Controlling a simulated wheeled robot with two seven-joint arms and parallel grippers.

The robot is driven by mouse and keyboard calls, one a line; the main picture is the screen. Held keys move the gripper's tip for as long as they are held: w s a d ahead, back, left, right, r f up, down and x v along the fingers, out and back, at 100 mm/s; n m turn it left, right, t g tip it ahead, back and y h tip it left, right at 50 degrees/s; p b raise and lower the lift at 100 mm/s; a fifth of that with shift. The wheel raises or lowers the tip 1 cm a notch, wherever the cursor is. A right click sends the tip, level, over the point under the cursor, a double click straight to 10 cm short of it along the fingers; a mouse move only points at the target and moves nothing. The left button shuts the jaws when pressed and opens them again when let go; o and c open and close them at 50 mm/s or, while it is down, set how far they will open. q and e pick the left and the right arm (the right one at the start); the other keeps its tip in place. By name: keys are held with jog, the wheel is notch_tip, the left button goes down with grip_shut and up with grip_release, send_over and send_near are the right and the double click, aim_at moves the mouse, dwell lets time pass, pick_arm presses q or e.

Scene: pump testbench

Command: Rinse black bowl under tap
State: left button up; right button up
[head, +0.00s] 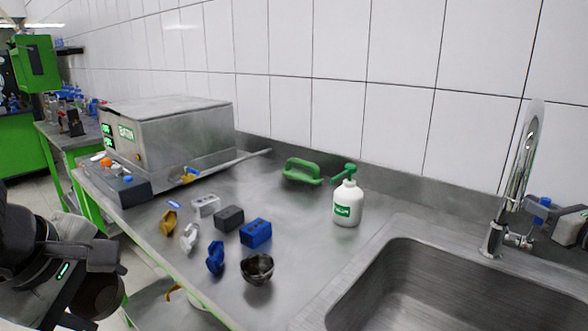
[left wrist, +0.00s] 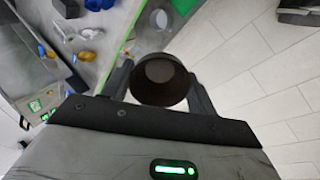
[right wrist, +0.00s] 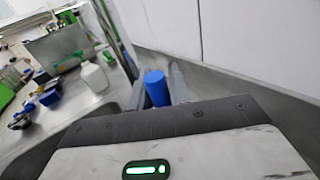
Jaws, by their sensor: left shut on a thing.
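My left gripper (head: 85,275) is at the lower left, off the counter's front edge. It is shut on a dark bowl (head: 97,296), which also shows between the fingers in the left wrist view (left wrist: 160,80). A second dark, shiny bowl (head: 257,268) stands on the counter left of the sink. The chrome tap (head: 517,170) rises behind the sink (head: 440,285). My right gripper (right wrist: 157,88) has its fingers on either side of a blue handle (right wrist: 156,90) by the tap; I cannot tell whether they press on it.
A white bottle with a green pump (head: 347,203) stands left of the sink. Blue (head: 256,233), black (head: 229,217) and grey blocks lie left of it, with a green handle (head: 301,171) behind. A metal machine (head: 165,130) takes up the counter's far left. The sink basin looks empty.

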grip_shut()
pick_arm(q)
jog(key=shift+f+b, duration=0.35)
pick_arm(e)
jog(key=shift+f, duration=0.2)
pick_arm(q)
jog(key=f+b, duration=0.3)
jog(key=shift+s+f+b, duration=0.3)
jog(key=shift+f+b, duration=0.05)
pick_arm(e)
jog(key=shift+s+a+f+n, duration=0.2)
jog(key=shift+s+a+n, duration=0.1)
jog(key=shift+n, duration=0.2)
jog(key=shift+s+a+r+t, duration=0.1)
jog(key=shift+r+t, duration=0.05)
jog(key=shift+t, duration=0.15)
jog(key=shift+r, duration=0.25)
pick_arm(q)
jog(key=shift+s+f, duration=0.1)
jog(key=shift+s, duration=0.05)
pick_arm(e)
grip_release()
jog(key=shift+s, duration=0.1)
